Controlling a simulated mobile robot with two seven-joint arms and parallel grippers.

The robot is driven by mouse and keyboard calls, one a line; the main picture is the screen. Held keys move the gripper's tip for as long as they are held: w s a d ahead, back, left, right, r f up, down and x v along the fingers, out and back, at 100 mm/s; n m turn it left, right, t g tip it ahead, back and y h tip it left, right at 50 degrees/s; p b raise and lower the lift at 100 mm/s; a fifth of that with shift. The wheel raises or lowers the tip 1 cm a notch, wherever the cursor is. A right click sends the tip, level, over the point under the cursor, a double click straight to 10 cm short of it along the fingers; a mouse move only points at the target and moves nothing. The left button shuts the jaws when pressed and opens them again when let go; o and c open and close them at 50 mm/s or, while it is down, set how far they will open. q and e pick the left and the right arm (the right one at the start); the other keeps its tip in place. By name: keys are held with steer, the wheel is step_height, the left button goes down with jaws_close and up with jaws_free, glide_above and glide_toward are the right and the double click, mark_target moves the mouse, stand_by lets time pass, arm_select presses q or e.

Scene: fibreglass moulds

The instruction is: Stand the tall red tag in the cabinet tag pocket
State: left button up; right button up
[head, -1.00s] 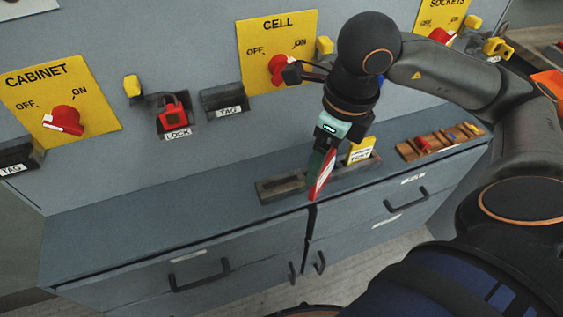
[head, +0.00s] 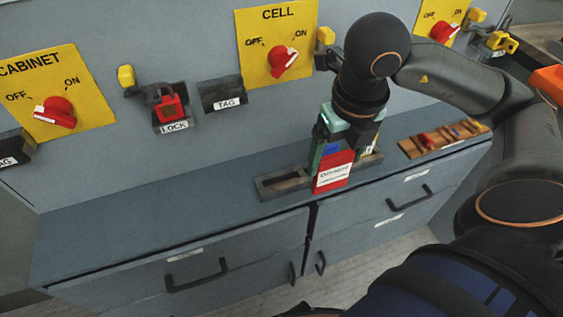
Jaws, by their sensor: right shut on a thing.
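The tall red tag (head: 333,172) with a white label is in my right gripper (head: 330,146), with its face turned to the camera. My right gripper is shut on its upper end and holds it in front of the dark tag rack (head: 284,183) on the counter. I cannot tell whether the tag's lower edge touches anything. The cabinet tag pocket (head: 14,147) is a dark holder labelled TAG at the far left, below the yellow CABINET panel (head: 47,92), partly cut off by the picture edge. My left gripper is not in view.
Another TAG pocket (head: 221,93) sits under the CELL panel (head: 277,41). A red padlock (head: 170,108) hangs at the LOCK holder. A yellow tag (head: 371,143) stands in the rack behind my gripper. A wooden tray (head: 443,139) lies right. The counter's left part (head: 120,225) is clear.

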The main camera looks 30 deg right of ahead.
steer(key=shift+w+a+f+b, duration=0.2)
steer(key=shift+w+a+f, duration=0.2)
steer(key=shift+w+f, duration=1.7)
steer(key=shift+w+a+f+b, duration=0.2)
steer(key=shift+w+a+f, duration=0.15)
steer(key=shift+w+f, duration=1.7)
steer(key=shift+w+a+f+b, duration=0.2)
steer(key=shift+w+a+f, duration=0.2)
steer(key=shift+w+f, duration=1.7)
steer(key=shift+w+r, duration=0.1)
steer(key=shift+w, duration=0.05)
steer(key=o, duration=1.1)
steer(key=shift+c, duration=0.2)
